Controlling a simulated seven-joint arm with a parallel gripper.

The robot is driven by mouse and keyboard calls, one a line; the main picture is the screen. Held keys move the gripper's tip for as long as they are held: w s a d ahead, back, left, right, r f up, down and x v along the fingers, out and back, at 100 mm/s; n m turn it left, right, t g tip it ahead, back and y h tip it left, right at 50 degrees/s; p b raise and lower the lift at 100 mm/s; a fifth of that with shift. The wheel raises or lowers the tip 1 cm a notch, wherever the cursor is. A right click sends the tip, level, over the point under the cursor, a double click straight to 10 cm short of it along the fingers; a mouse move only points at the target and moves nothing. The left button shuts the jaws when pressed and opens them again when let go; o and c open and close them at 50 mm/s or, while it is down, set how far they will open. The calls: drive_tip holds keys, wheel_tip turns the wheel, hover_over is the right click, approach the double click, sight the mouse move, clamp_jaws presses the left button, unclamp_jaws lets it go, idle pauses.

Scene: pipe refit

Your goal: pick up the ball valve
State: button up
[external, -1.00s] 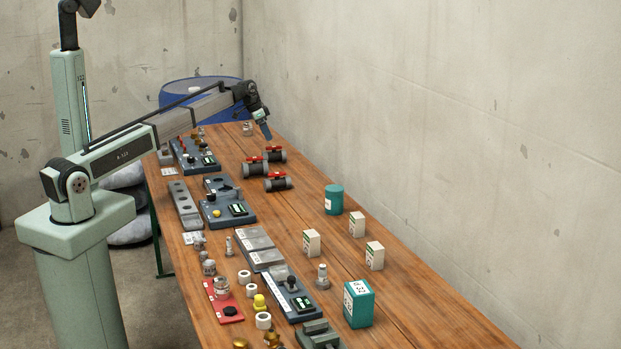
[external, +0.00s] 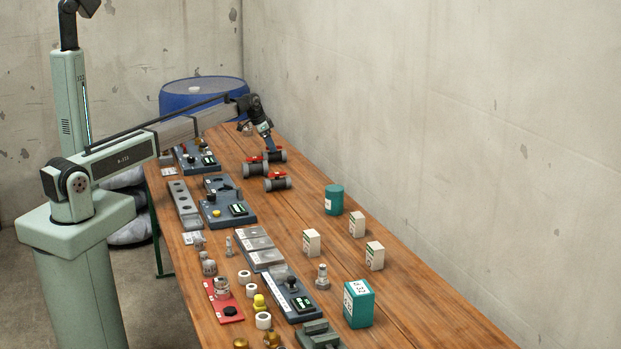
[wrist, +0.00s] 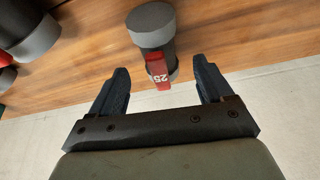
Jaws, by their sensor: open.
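Three ball valves with dark bodies, grey ends and red handles lie on the table. The farthest ball valve (external: 276,157) is under my gripper (external: 269,150) in the external view and partly hidden by it. In the wrist view this ball valve (wrist: 152,27) shows its grey end and a red handle marked 25. My gripper (wrist: 160,65) is open, with one finger on each side of the handle, and its fingers are not closed on it. A second ball valve (external: 254,169) lies just left of it, and a third ball valve (external: 278,183) lies nearer the camera.
Another valve (wrist: 30,35) shows at the wrist view's left edge. Fixture blocks (external: 228,210) stand along the table's left side. A teal canister (external: 334,200) and white boxes (external: 357,224) stand to the right.

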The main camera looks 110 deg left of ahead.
sight(274, 155)
drive_tip(key=shift+x, duration=2.5)
drive_tip(key=shift+d, duration=0.1)
drive_tip(key=c, duration=1.1)
drive_tip(key=shift+r, duration=0.1)
